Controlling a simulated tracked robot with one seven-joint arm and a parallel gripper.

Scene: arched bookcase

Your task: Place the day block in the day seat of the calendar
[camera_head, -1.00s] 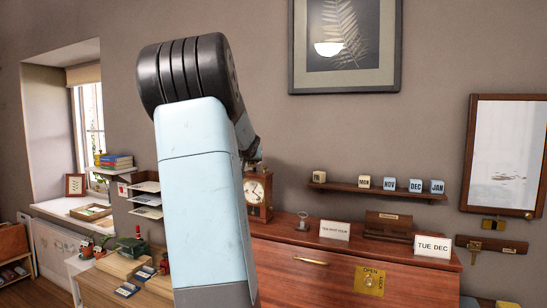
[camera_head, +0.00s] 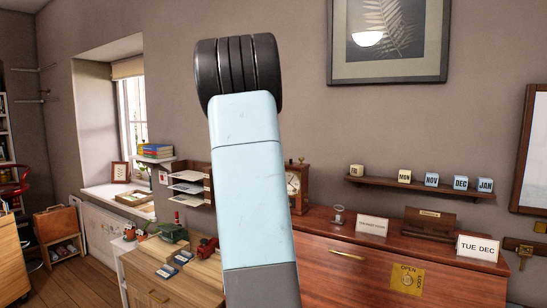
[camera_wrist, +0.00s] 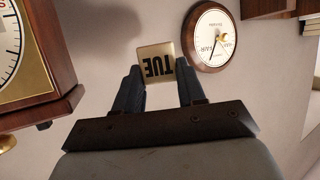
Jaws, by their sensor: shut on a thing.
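In the wrist view my gripper (camera_wrist: 159,80) is shut on a cream block (camera_wrist: 156,62) marked TUE, which appears upside down. The block is between the two dark fingertips. In the head view my arm hides the gripper and this block. A dark wooden stand with a small brass plate (camera_head: 430,223), apparently the calendar, is on top of the reddish wooden desk at right. Its seats are too small to make out. A white card (camera_head: 478,248) reading TUE DEC stands in front of it, to its right.
A wall shelf (camera_head: 415,188) above the desk holds several lettered blocks, including MON (camera_head: 404,176) and DEC (camera_head: 461,183). A clock (camera_head: 296,186), another card (camera_head: 372,226) and a small metal object (camera_head: 338,215) stand on the desk. A round wall dial (camera_wrist: 208,38) is near the held block.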

